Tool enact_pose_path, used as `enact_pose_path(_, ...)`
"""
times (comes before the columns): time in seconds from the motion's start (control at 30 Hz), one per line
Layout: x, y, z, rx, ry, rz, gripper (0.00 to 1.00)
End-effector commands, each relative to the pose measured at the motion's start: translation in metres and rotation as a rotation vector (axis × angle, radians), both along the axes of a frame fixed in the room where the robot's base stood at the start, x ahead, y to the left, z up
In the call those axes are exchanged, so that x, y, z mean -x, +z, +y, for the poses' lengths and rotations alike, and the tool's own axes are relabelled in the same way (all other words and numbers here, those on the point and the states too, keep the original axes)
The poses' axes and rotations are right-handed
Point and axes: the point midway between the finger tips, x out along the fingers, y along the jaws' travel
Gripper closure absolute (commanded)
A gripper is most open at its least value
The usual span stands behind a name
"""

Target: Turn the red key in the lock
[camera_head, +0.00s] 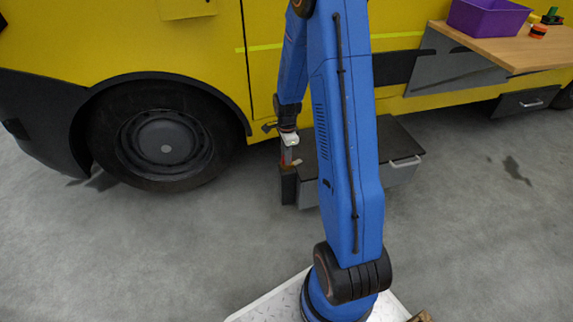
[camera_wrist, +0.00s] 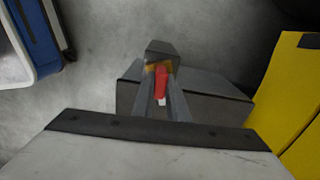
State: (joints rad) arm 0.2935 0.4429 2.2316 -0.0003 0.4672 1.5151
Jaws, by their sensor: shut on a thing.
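The red key (camera_wrist: 160,84) shows in the wrist view between the two grey fingers of my gripper (camera_wrist: 161,80). My gripper is shut on it. The key meets a brass-coloured patch (camera_wrist: 150,67) on top of a dark post (camera_wrist: 162,47), which looks like the lock. The fingers hide the key's sides, and I cannot tell how far it is turned. In the head view my gripper (camera_head: 288,150) points down over the dark post (camera_head: 288,187), with a little red showing between them.
A low grey box (camera_head: 402,174) with a dark lid stands right beside the post. A yellow truck (camera_head: 215,50) with a black wheel (camera_head: 165,140) lies behind. A wooden shelf (camera_head: 520,50) holds a purple bin (camera_head: 487,17) and small items. The grey floor at front left is clear.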

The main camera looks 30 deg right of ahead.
Motion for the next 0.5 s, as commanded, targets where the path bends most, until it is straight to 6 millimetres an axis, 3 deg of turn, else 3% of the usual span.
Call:
enact_pose_path(0.2,-0.0001,0.0001,0.0000,0.000,-0.133,0.000,1.00)
enact_pose_path(0.5,-0.0001,0.0001,0.0000,0.000,-0.141,0.000,1.00)
